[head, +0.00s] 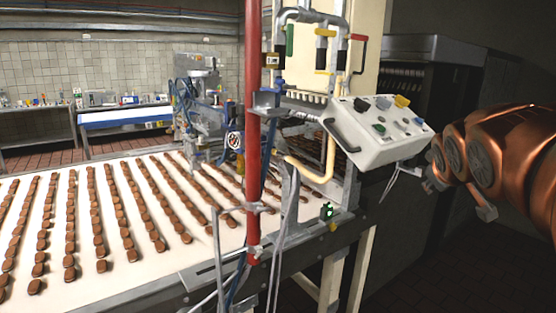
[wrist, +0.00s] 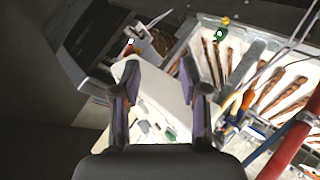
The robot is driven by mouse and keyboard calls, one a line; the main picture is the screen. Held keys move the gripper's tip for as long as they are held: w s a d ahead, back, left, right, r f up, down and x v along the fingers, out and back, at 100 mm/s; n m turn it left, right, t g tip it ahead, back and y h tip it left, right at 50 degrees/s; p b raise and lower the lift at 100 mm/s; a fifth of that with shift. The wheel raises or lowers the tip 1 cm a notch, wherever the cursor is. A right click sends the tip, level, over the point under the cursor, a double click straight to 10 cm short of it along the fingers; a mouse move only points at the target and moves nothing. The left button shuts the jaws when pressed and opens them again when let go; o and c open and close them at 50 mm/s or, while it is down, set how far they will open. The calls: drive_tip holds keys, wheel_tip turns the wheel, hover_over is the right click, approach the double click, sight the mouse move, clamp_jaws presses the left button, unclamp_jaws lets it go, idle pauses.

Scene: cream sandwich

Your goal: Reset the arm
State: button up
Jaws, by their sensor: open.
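My arm (head: 500,160) shows in copper colour at the right of the head view, bent beside the control box. My gripper (wrist: 160,95) shows in the wrist view with its two dark fingers spread apart and nothing between them. Beyond the fingers is the white control box (wrist: 158,88), which also shows in the head view (head: 372,140) with coloured buttons and knobs on its sloped face. The gripper appears apart from the box. In the head view the fingertips are not clearly seen.
A conveyor (head: 75,285) with rows of brown biscuits fills the left. A red vertical pipe (head: 252,130) and metal frame stand between it and the control box. A dark cabinet (head: 425,70) is behind the box. The floor at lower right (head: 440,285) looks clear.

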drive_tip(key=s+f+m+g+y, duration=0.2)
drive_tip(key=s+f+g, duration=0.2)
drive_tip(key=s+f, duration=0.75)
drive_tip(key=s+a+f+m+g+y, duration=0.1)
drive_tip(key=s+a+f+g, duration=0.3)
drive_tip(key=s+f, duration=0.4)
drive_tip(key=s+a+f+m+g+y, duration=0.1)
drive_tip(key=s+a+f+g, duration=0.3)
drive_tip(key=s, duration=1.2)
drive_tip(key=a+f, duration=0.3)
drive_tip(key=f, duration=0.1)
drive_tip(key=shift+s+a+f+y, duration=0.15)
drive_tip(key=shift+a+f+y, duration=0.15)
drive_tip(key=shift+y, duration=0.1)
